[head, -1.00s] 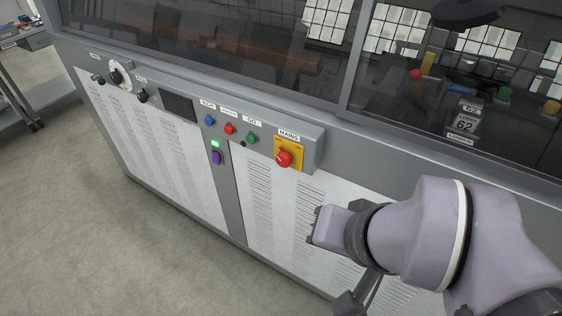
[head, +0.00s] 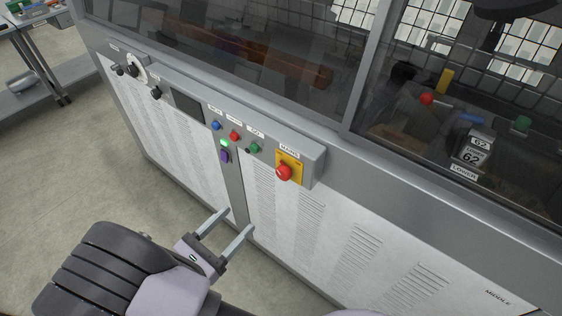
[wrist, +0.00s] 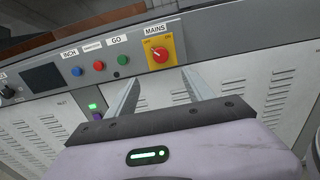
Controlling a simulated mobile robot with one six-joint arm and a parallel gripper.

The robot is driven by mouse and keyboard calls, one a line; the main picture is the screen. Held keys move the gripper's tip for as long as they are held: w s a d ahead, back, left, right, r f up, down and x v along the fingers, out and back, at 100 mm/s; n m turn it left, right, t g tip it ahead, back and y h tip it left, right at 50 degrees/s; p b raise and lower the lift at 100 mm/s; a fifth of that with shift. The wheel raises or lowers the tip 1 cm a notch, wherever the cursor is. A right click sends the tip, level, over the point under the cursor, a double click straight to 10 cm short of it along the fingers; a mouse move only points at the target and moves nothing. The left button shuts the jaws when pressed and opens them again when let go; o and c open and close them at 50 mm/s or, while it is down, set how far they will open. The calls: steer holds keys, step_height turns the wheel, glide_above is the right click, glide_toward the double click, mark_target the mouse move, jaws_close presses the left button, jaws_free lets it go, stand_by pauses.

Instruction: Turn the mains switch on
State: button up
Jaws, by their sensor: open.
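The mains switch (head: 284,172) is a red rotary knob on a yellow plate, under a MAINS label at the right end of the grey control panel. It also shows in the wrist view (wrist: 160,55), just beyond my fingertips. My gripper (head: 232,222) is open and empty, below and left of the switch in the head view, apart from it. In the wrist view its two fingers (wrist: 160,80) point up toward the yellow plate, one to each side below the knob. The knob's pointer is too small to read surely.
Left of the switch on the panel are green (head: 255,148), red (head: 234,136) and blue (head: 216,126) buttons and a dark display (head: 187,107). Glazed windows rise above the panel. Open floor (head: 130,205) lies in front.

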mark_target(281, 176)
steer(key=b+x, duration=0.2)
steer(key=x, duration=1.5)
steer(key=shift+b, duration=0.4)
jaws_close()
